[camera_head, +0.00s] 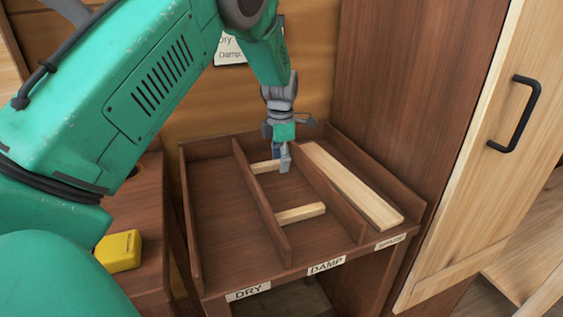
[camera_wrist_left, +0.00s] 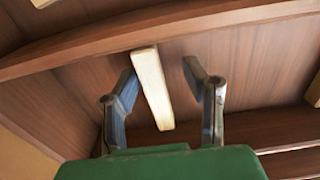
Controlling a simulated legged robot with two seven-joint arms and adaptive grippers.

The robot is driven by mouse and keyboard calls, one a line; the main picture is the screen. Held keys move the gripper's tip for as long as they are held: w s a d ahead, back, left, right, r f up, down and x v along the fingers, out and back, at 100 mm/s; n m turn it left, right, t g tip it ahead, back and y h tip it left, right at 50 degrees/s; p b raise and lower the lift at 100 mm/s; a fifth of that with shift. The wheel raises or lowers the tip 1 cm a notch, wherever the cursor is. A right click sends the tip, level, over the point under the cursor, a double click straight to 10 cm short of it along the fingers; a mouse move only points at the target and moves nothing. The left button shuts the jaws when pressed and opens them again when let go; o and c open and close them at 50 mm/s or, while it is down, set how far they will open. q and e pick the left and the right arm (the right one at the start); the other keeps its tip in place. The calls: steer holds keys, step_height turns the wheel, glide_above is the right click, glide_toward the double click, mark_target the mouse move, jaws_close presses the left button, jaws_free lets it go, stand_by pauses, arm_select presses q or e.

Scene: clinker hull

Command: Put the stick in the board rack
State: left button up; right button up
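The board rack (camera_head: 215,210) is a dark wooden tray with long compartments labelled DRY, DAMP and SPARE. A short pale stick (camera_head: 264,167) lies crosswise at the back of the DAMP compartment. My left gripper (camera_head: 283,162) points down into that compartment at the stick's right end and hides part of it. In the left wrist view, the open fingers (camera_wrist_left: 160,80) stand on either side of the pale stick (camera_wrist_left: 152,88), with a gap on the right; I cannot tell whether the left finger touches it. My right gripper is not in view.
Another short pale stick (camera_head: 301,213) lies nearer the front of DAMP. A long pale board (camera_head: 350,184) lies in SPARE. DRY is empty. A yellow item (camera_head: 119,251) sits on a surface left of the rack. A pale door with a black handle (camera_head: 516,115) stands at right.

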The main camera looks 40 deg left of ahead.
mark_target(279, 161)
arm_select(q)
step_height(279, 161, up, 12)
steer(key=p, duration=0.2)
steer(key=shift+f, duration=0.25)
steer(key=shift+a+f, duration=0.1)
steer(key=shift+a, duration=0.2)
